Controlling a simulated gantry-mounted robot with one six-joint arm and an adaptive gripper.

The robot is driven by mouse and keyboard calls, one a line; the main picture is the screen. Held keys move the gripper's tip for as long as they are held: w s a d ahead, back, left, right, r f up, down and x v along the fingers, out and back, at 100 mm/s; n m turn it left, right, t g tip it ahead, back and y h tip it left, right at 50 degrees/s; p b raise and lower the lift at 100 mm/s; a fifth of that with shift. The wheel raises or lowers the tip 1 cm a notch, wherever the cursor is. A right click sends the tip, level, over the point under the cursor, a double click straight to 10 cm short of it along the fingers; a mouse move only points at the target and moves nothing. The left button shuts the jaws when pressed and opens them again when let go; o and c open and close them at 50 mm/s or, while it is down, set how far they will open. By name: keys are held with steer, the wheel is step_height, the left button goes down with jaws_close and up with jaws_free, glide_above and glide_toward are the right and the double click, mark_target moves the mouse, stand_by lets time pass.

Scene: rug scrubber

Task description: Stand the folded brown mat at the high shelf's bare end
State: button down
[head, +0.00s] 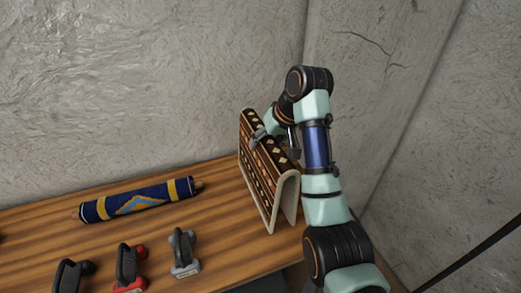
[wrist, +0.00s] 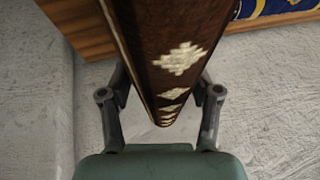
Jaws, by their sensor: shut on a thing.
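The folded brown mat (head: 262,165) has cream diamonds and a pale edge. It stands upright like a tent, fold on top, at the right end of the wooden shelf (head: 222,215). My gripper (head: 272,140) is shut on the mat's top fold from above. In the wrist view the brown mat (wrist: 172,50) runs between the two fingers of my gripper (wrist: 160,100). My arm hides part of the mat's right side. I cannot tell whether its lower edges fully touch the shelf.
A rolled blue rug (head: 138,201) with yellow bands lies left of the mat. Black (head: 72,275), red (head: 130,268) and grey (head: 184,254) handled tools stand along the front. A concrete wall (head: 130,80) rises behind. Bare wood lies between the roll and the mat.

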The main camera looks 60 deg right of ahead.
steer(key=shift+f+p, duration=0.4)
steer(key=shift+f, duration=1.35)
steer(key=shift+c, duration=1.2)
jaws_free()
steer(key=shift+f, duration=0.1)
steer(key=shift+v, duration=2.8)
